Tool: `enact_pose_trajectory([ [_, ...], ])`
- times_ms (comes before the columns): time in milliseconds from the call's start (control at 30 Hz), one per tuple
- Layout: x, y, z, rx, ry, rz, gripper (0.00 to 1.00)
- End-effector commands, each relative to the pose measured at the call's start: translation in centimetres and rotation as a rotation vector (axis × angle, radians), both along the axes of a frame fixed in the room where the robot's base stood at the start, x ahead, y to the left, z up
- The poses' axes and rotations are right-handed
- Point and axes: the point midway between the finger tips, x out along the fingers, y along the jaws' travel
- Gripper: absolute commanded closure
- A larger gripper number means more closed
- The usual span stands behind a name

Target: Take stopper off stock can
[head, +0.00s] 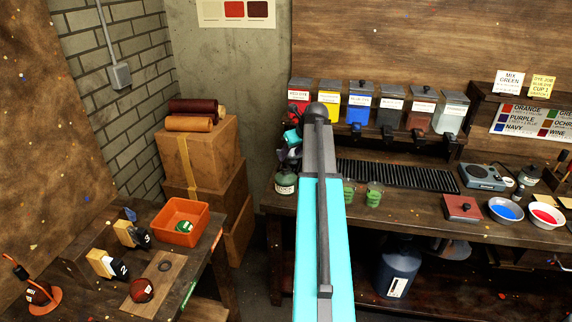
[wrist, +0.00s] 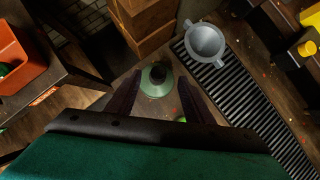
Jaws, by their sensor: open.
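The stock can (head: 285,184) is a small green, rounded can with a pale label, standing at the left end of the workbench. In the wrist view the green can (wrist: 150,90) shows from above, with its dark round stopper (wrist: 158,73) in the middle of its top. My gripper (wrist: 160,77) is open, its two dark fingers spread to the left and right of the can in that picture. I cannot tell how far above the can the fingertips are. In the head view my gripper (head: 291,143) is partly hidden by my arm.
Green-filled glasses (head: 374,194) stand right of my arm. Coloured dispensers (head: 361,105) line the back. An orange bin (head: 181,221) is on the left table.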

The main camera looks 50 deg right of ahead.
Motion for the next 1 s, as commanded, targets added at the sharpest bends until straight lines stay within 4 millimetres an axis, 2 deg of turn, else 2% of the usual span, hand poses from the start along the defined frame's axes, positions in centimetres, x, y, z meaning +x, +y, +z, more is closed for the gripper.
enact_pose_trajectory([
  [200,0.7,-0.2,-1.1,0.0,0.001,0.0,0.53],
  [733,1.0,-0.1,-1.5,0.001,0.001,0.001,0.53],
  [1000,2.0,-0.2,-3.2,0.001,0.002,0.003,0.53],
])
